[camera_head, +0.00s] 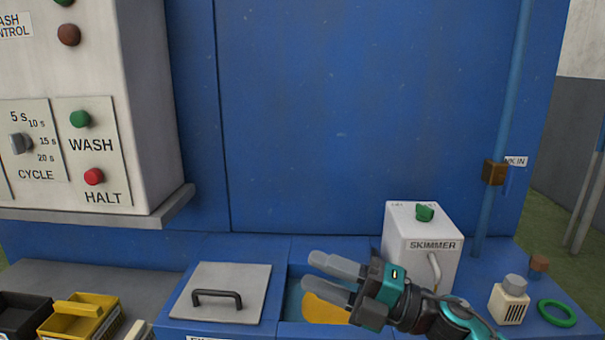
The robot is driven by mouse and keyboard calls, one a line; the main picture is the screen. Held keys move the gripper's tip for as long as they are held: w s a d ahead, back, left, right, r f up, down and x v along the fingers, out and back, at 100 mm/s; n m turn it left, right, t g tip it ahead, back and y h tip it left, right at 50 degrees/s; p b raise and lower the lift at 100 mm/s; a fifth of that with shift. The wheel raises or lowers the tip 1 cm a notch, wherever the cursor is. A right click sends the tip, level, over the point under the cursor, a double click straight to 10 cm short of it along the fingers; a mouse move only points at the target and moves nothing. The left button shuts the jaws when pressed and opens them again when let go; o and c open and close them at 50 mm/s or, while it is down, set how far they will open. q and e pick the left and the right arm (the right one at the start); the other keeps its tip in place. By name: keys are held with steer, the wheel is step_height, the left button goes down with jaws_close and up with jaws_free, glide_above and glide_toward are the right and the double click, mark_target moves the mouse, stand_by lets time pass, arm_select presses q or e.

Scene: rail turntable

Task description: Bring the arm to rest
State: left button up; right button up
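My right gripper (310,271) reaches in from the lower right, its two grey fingers pointing left. The fingers are apart with nothing between them. The gripper is over a blue recessed opening, in front of the skimmer box. A yellow-orange object (324,310) lies below the fingers and is partly hidden by them; I cannot tell what it is. My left gripper is not in view.
The white skimmer box (398,238) stands behind my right arm. A handled grey lid (245,280) lies left of the gripper. A small bottle (509,302) and green ring (557,313) are at right. Yellow (75,325) and black bins (18,312) and a control panel (95,150) are left.

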steer(key=s+d+f+m+t+h+p, duration=0.1)
steer(key=s+d+f+m+t+h, duration=0.3)
steer(key=f+m, duration=0.4)
steer(key=s+d+f+m+t+h, duration=0.15)
steer(key=d+f+m+h, duration=0.25)
steer(key=f+m+h, duration=0.45)
steer(key=s+d+f+m+t+h+p, duration=0.1)
steer(key=s+d+f+m+t+h, duration=0.3)
steer(key=m, duration=0.6)
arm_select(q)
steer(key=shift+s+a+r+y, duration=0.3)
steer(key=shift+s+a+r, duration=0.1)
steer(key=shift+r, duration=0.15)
arm_select(e)
steer(key=s+d+f+m+g+h, duration=0.1)
steer(key=s+d+f+m+g, duration=0.1)
steer(key=s+f+g, duration=0.3)
step_height(320, 180, down, 4)
steer(key=s+m, duration=0.1)
steer(key=s, duration=0.1)
steer(key=shift+s+d+r, duration=0.15)
steer(key=shift+s+d, duration=0.1)
steer(key=shift+s, duration=0.1)
steer(key=shift+m, duration=0.25)
